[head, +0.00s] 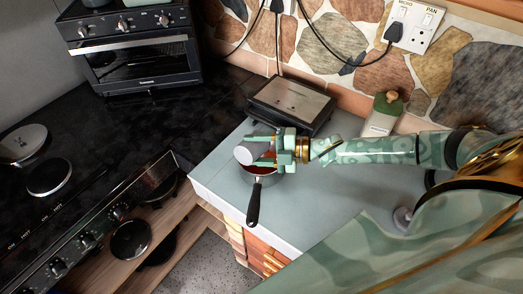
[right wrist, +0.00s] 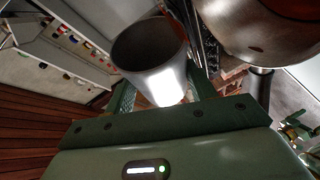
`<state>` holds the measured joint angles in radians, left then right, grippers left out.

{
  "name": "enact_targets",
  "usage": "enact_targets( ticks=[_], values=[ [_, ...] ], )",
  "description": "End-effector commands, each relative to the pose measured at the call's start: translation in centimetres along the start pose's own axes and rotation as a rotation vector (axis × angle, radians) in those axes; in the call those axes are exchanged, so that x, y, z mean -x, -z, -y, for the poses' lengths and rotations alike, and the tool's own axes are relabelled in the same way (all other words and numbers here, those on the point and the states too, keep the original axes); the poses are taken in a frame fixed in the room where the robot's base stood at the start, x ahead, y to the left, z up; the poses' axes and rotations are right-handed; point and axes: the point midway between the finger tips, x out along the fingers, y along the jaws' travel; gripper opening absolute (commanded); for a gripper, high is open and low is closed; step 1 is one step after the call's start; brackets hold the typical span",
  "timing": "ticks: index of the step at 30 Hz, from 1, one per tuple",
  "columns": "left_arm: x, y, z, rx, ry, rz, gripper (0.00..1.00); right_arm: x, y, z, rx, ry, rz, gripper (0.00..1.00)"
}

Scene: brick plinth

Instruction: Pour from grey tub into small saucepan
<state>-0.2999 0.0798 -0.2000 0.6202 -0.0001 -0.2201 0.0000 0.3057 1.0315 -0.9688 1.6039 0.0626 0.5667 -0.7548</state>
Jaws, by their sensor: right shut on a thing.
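In the head view my right gripper (head: 262,150) is shut on the small grey tub (head: 244,154), just above the saucepan. The tub is tipped on its side. In the right wrist view the tub (right wrist: 158,75) sits between the fingers (right wrist: 160,92), its dark mouth showing; I cannot make out contents or a stream. The small saucepan (head: 267,170) stands on the grey worktop below, with something red inside and its black handle (head: 254,204) towards the front. Its metal side (right wrist: 250,35) shows close beside the tub in the right wrist view. My left gripper is out of view.
A black and silver grill (head: 291,103) stands behind the saucepan. A pale green bottle-like container (head: 381,116) stands by the stone wall. A cooker (head: 45,190) and a toaster oven (head: 130,55) are to the left. The worktop (head: 320,195) is clear right of the saucepan.

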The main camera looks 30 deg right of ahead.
Motion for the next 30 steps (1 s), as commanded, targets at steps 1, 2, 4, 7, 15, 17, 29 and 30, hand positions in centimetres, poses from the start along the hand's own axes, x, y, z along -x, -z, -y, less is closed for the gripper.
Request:
enact_targets(
  ticks=[1, 2, 4, 7, 15, 17, 29, 30],
  values=[
    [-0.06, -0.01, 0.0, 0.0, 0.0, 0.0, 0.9, 0.01, -0.04, -0.02, -0.004, -0.002, -0.001, 0.27],
    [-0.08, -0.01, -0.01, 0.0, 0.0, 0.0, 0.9, 0.02, -0.05, -0.04, -0.008, -0.004, -0.002, 0.27],
    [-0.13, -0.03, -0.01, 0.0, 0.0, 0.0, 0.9, 0.04, -0.07, -0.07, -0.014, -0.006, -0.004, 0.27],
    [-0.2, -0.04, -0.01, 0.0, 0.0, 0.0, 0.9, 0.06, -0.1, -0.11, -0.023, -0.01, -0.007, 0.27],
    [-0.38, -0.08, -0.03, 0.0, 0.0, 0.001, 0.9, 0.13, -0.18, -0.25, -0.05, -0.021, -0.015, 0.27],
    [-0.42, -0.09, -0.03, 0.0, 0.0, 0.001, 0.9, 0.15, -0.2, -0.28, -0.056, -0.023, -0.017, 0.27],
    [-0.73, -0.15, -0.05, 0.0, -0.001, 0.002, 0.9, 0.25, -0.37, -0.44, -0.095, -0.039, -0.028, 0.27],
    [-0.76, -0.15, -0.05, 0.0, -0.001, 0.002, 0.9, 0.27, -0.38, -0.45, -0.099, -0.04, -0.029, 0.27]
  ],
)
